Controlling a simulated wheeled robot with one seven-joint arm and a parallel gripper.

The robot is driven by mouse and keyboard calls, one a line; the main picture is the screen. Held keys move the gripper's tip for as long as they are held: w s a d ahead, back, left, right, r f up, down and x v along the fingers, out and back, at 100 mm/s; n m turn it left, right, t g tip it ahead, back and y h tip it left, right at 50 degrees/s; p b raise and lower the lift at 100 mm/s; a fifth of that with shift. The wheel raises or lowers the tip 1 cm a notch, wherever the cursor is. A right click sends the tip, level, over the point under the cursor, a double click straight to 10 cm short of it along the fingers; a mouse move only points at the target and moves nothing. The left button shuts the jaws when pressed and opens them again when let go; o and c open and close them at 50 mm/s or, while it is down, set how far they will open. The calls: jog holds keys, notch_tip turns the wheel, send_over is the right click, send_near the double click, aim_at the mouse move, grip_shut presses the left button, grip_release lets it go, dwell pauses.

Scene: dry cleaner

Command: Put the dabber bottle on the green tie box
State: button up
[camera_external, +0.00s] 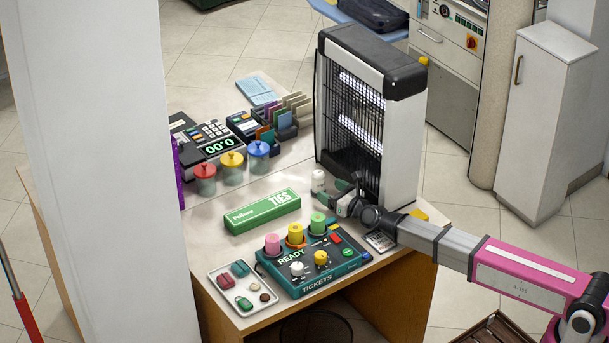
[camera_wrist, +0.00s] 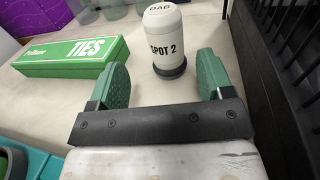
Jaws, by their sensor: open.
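The dabber bottle (camera_wrist: 165,40) is a white cylinder marked "DAB" and "SPOT 2" with a dark base ring. It stands upright on the counter, just ahead of my gripper (camera_wrist: 163,82). The two green fingers are apart with nothing between them, and the bottle is just beyond their tips. In the external view the bottle (camera_external: 318,181) stands left of my gripper (camera_external: 333,188), in front of the heater. The green tie box (camera_external: 262,211) lies flat on the counter to the left, its top bare. It also shows at the left of the wrist view (camera_wrist: 72,56).
A teal ticket console (camera_external: 313,262) with coloured knobs and a small white tray (camera_external: 222,290) are in front. Lidded jars (camera_external: 232,168) and a calculator (camera_external: 207,140) stand at the back left.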

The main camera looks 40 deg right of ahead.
aim_at(315, 177)
jog(key=w, duration=0.8)
jog(key=shift+a+r, duration=0.3)
jog(key=shift+a, duration=0.1)
jog(key=c, duration=1.2)
jog(key=shift+o, duration=0.2)
jog(key=shift+r, duration=0.1)
